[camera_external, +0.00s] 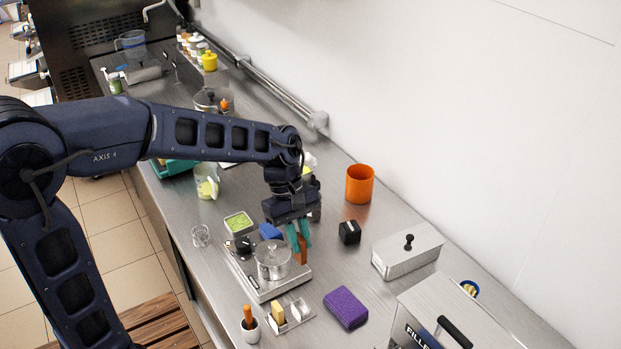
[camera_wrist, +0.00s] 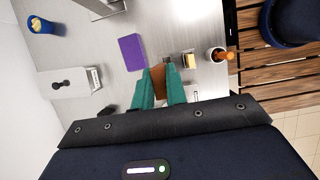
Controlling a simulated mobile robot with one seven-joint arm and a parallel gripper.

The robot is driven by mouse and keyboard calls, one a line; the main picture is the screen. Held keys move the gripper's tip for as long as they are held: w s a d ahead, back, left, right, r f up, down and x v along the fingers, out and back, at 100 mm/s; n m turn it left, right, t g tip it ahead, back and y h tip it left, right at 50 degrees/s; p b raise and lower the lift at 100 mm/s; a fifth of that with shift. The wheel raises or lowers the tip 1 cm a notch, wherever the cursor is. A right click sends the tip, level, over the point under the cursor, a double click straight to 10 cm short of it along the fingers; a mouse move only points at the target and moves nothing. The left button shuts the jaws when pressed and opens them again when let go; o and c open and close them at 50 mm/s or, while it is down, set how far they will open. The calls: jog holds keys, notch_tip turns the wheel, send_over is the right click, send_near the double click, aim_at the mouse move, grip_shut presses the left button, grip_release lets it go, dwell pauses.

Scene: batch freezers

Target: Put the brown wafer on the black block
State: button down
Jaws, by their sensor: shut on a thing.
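My gripper (camera_external: 298,236) has teal fingers and points down. It is shut on the brown wafer (camera_external: 302,252), which hangs upright between the fingertips at the right edge of the steel scale. In the wrist view the wafer (camera_wrist: 158,78) shows between the teal fingers (camera_wrist: 160,88). The black block (camera_external: 349,232) stands apart on the steel counter, right of my gripper and nearer the wall. A dark shape at the left of the fingers in the wrist view (camera_wrist: 107,111) seems to be this block.
The steel scale (camera_external: 298,284) bears a lidded pot (camera_external: 272,260). A blue block (camera_external: 270,231) is close behind it. A purple sponge (camera_external: 346,307), a lidded metal box (camera_external: 407,252) and an orange cup (camera_external: 359,184) stand around. The counter between wafer and black block looks clear.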

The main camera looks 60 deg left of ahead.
jog(key=w+a+r, duration=0.2)
jog(key=w+a, duration=0.2)
jog(key=w, duration=0.3)
jog(key=w+a+r, duration=0.2)
jog(key=w+a, duration=0.1)
jog(key=w, duration=0.4)
send_over(351, 226)
notch_tip(351, 226, down, 19)
jog(key=shift+s+f, duration=0.1)
jog(key=c, duration=1.4)
grip_release()
